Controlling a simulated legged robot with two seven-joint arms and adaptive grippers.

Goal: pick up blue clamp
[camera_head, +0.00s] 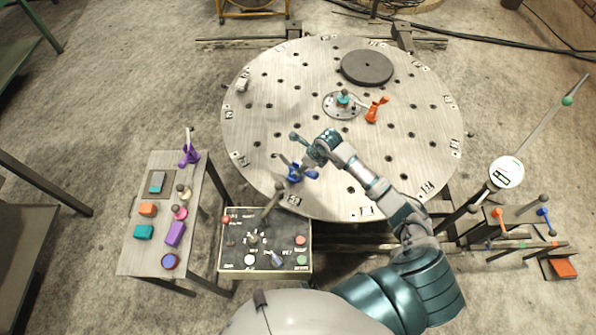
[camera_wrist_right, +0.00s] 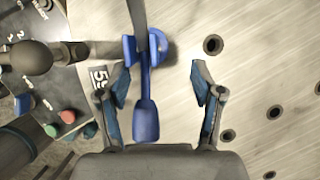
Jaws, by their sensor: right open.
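The blue clamp (camera_head: 296,174) sits on the near-left edge of the round perforated metal table (camera_head: 400,150). In the right wrist view the blue clamp (camera_wrist_right: 146,118) shows its long blue handle pointing toward my palm. My right gripper (camera_head: 304,152) is above and just beyond the clamp in the head view. In the wrist view its two fingers (camera_wrist_right: 160,84) are spread, with the clamp handle in the gap in the picture, nearer the left finger. I cannot tell the height between them. My left gripper is not in view.
A control box (camera_head: 232,262) with knobs and a ball-topped lever stands close to the clamp. An orange clamp (camera_head: 375,109) and a dark disc (camera_head: 367,67) are farther back on the table. A side table (camera_head: 150,262) at left holds a purple clamp (camera_head: 189,154) and coloured blocks.

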